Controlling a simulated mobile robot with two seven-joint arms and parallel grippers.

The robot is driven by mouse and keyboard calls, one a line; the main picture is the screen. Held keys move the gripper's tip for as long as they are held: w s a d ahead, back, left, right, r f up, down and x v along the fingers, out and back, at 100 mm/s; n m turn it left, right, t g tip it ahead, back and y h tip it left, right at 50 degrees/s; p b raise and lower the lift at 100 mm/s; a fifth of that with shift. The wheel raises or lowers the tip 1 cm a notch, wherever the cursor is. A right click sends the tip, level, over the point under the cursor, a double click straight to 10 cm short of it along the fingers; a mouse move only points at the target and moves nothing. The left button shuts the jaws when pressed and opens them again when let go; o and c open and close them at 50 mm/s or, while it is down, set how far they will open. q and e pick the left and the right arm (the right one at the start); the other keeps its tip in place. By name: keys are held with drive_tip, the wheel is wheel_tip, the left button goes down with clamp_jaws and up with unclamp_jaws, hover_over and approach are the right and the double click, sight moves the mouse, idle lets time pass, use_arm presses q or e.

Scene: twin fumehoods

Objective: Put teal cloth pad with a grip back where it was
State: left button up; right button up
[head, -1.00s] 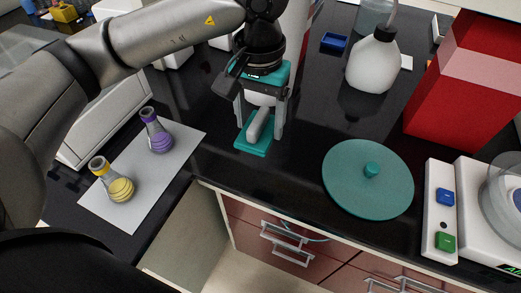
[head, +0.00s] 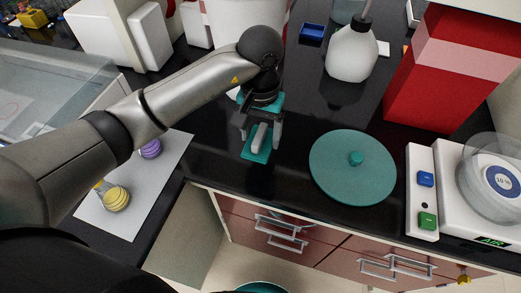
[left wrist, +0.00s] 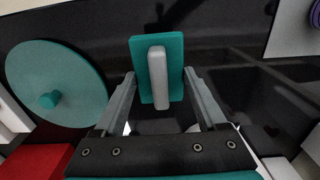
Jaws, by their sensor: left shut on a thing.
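The teal cloth pad (head: 249,156) with a pale grey grip bar (head: 259,137) is below my left gripper (head: 261,130), over the black counter near its front edge. In the left wrist view the pad (left wrist: 175,85) and its upright bar show between the two fingers of my left gripper (left wrist: 159,76). I cannot tell whether the pad's underside touches the counter. My right gripper is not in view.
A round teal lid-like disc (head: 335,177) with a knob lies right of the pad. A white bottle (head: 351,55), a red box (head: 435,75) and a scale (head: 450,215) stand further right. Yellow (head: 116,199) and purple (head: 150,149) flasks stand on a white sheet (head: 125,220) at left.

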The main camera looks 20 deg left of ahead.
sight(261, 132)
use_arm(q)
drive_tip(key=shift+f, duration=3.2)
drive_tip(key=shift+f+b, duration=0.15)
drive_tip(key=shift+b, duration=0.2)
drive_tip(key=o, duration=1.2)
drive_tip(key=shift+o, duration=0.2)
wheel_tip(261, 132, up, 12)
drive_tip(key=shift+r, duration=0.2)
drive_tip(key=shift+p, duration=0.3)
